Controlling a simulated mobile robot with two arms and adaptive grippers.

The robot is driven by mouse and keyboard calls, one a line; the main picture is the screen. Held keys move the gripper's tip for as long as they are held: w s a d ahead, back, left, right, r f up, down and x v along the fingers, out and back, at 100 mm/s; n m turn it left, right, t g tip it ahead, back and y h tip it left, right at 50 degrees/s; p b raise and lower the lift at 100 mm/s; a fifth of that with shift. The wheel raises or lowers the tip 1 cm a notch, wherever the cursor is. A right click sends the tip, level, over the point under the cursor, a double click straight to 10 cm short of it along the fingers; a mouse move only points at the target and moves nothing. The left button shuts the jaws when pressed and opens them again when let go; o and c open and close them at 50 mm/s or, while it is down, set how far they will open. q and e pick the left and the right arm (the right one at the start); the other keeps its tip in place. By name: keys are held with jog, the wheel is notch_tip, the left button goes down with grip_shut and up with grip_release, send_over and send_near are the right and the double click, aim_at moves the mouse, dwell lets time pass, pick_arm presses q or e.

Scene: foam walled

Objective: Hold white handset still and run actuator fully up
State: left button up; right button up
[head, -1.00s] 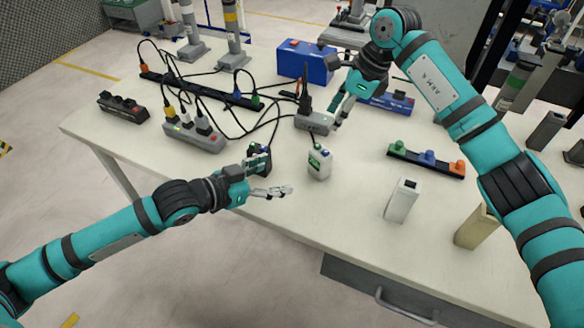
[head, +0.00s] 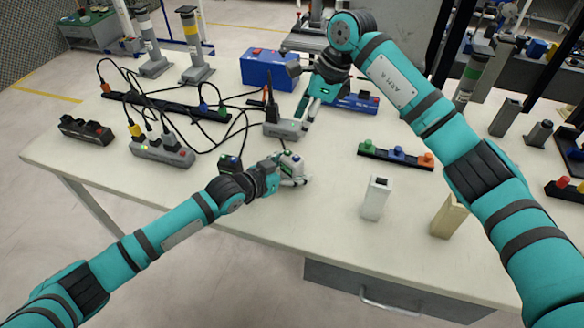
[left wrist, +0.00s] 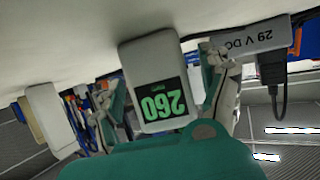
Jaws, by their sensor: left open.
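The white handset (head: 291,162) stands on the table near its middle front. In the left wrist view the white handset (left wrist: 156,85) shows a lit green display reading 260, upside down. My left gripper (head: 288,173) is open, with a finger on either side of the handset; I cannot tell whether they touch it. The left gripper's fingers (left wrist: 165,95) flank it in the wrist view too. My right gripper (head: 297,108) is low at the grey box (head: 284,129), which carries a 29 V DC label in the wrist view. Its fingers are partly hidden. I cannot tell which column is the actuator.
A dark handset (head: 230,164) stands just left of my left gripper. A power strip (head: 163,150) and tangled black cables lie at left. A blue box (head: 268,70) is behind. A white block (head: 375,199) and a button strip (head: 396,156) stand at right. The front table edge is clear.

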pick_arm(q)
jog(key=shift+w, duration=0.1)
jog(key=c, duration=1.3)
pick_arm(e)
jog(key=shift+c, duration=0.2)
pick_arm(q)
jog(key=shift+c, duration=0.2)
pick_arm(e)
grip_shut()
